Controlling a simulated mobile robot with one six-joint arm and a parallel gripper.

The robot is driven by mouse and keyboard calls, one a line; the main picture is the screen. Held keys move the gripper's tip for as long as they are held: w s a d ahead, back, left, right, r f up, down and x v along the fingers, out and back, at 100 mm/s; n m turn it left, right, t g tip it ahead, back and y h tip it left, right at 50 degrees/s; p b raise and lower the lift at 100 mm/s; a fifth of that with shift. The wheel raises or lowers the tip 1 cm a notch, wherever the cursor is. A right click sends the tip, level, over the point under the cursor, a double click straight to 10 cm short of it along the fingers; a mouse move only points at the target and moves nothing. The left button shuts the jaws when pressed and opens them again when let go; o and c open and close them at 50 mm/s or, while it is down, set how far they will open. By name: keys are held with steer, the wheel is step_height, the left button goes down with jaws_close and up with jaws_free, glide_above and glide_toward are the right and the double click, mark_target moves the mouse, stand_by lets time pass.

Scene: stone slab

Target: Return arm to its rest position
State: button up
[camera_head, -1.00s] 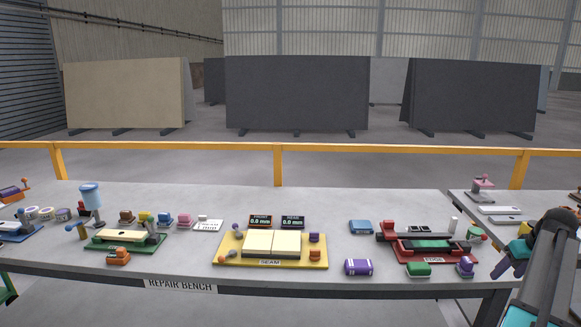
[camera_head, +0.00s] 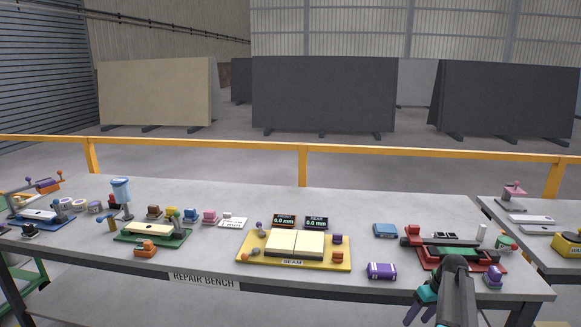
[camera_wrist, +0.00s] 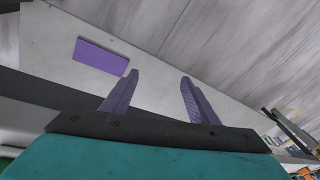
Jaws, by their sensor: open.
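My gripper (camera_wrist: 160,92) shows in the wrist view with its two purple fingers spread apart and nothing between them. In the head view my arm rises at the lower right, and the teal and purple gripper end (camera_head: 420,302) hangs by the bench's front edge, partly hidden by the arm. The repair bench (camera_head: 90,262) runs across the picture. A flat purple block (camera_wrist: 101,56) lies beyond the left finger in the wrist view, apart from it.
A yellow seam fixture (camera_head: 342,262) stands mid-bench. A purple block (camera_head: 381,271) lies right of it, near the red edge fixture (camera_head: 490,264). A green fixture (camera_head: 150,237) stands left. A yellow rail (camera_head: 220,145) runs behind the bench.

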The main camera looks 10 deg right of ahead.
steer(key=s+a+f+n+g, duration=0.1)
steer(key=s+a+f+g, duration=0.15)
steer(key=a+f, duration=0.6)
steer(key=s+a+f+n+g, duration=0.1)
steer(key=s+a+f, duration=0.35)
steer(key=a, duration=0.75)
steer(key=s+a+f+n+g, duration=0.1)
steer(key=s+a+f, duration=0.2)
steer(key=a+f, duration=0.6)
steer(key=s+a+f+g, duration=0.2)
steer(key=s+a+f, duration=0.3)
steer(key=s+a, duration=0.5)
steer(key=s+f+m+g+h, duration=0.1)
steer(key=s+m+h, duration=0.1)
steer(key=s, duration=1.1)
steer(key=shift+s+f+m, duration=0.3)
steer(key=shift+m, duration=0.6)
steer(key=c, duration=0.6)
